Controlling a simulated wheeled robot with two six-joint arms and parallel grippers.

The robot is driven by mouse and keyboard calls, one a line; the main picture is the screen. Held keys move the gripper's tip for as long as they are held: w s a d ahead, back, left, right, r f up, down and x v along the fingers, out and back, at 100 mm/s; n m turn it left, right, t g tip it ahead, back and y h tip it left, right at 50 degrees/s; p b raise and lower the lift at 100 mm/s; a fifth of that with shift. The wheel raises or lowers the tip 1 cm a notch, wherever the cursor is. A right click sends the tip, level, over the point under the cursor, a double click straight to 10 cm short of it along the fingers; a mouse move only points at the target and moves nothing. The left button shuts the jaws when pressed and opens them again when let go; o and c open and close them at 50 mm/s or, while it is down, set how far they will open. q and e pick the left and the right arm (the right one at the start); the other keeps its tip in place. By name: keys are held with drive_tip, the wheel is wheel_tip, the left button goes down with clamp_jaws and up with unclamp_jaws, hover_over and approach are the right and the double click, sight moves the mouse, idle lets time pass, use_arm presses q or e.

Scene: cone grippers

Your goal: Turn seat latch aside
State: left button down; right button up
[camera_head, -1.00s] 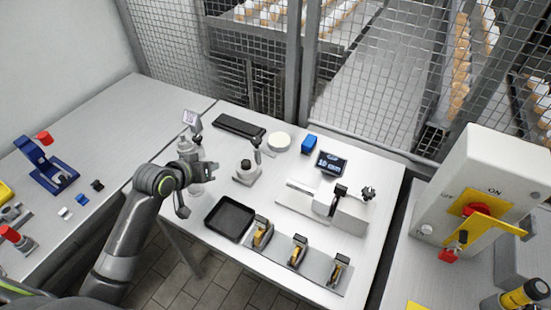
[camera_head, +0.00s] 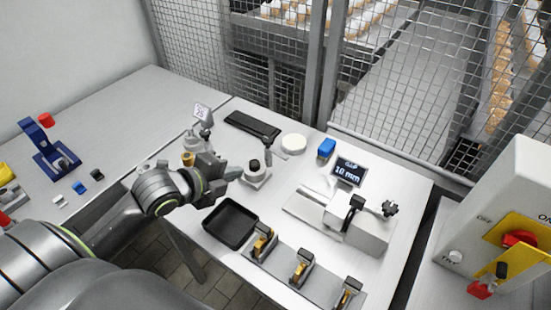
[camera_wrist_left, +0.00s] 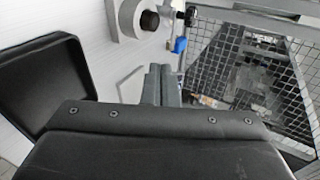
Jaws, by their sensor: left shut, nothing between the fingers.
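A small grey seat (camera_head: 258,180) with a black round piece on top stands near the middle of the table. A thin upright post with a dark top (camera_head: 269,142) shows just behind it; I cannot tell for sure that this is the latch. My left gripper (camera_head: 236,173) is shut and empty, just left of the seat. In the left wrist view its closed fingers (camera_wrist_left: 160,85) point toward the seat (camera_wrist_left: 128,17), whose black piece shows at the top. Whether they touch it cannot be told. My right gripper is not in view.
A black tray (camera_head: 231,222) lies just in front of my left gripper. A grey fixture (camera_head: 356,233) and a small display (camera_head: 348,173) stand to the right.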

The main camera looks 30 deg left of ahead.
use_arm(q)
approach(279, 155)
drive_tip(key=f, duration=0.2)
drive_tip(key=w+f, duration=0.1)
drive_tip(key=shift+w+f+p, duration=0.2)
drive_tip(key=shift+f+p, duration=0.15)
drive_tip(key=shift+p, duration=0.05)
drive_tip(key=shift+w+d+p, duration=0.15)
drive_tip(key=shift+w+p, duration=0.1)
drive_tip(key=shift+w, duration=0.3)
drive_tip(key=shift+w+d+p, duration=0.15)
drive_tip(key=shift+w+p, duration=0.05)
drive_tip(key=shift+w, duration=0.4)
drive_tip(key=shift+w+d, duration=0.15)
drive_tip(key=shift+w, duration=0.6)
drive_tip(key=shift+w+d+f, duration=0.1)
drive_tip(key=shift+w+d, duration=0.2)
drive_tip(key=shift+w, duration=0.15)
drive_tip(key=shift+s, duration=0.1)
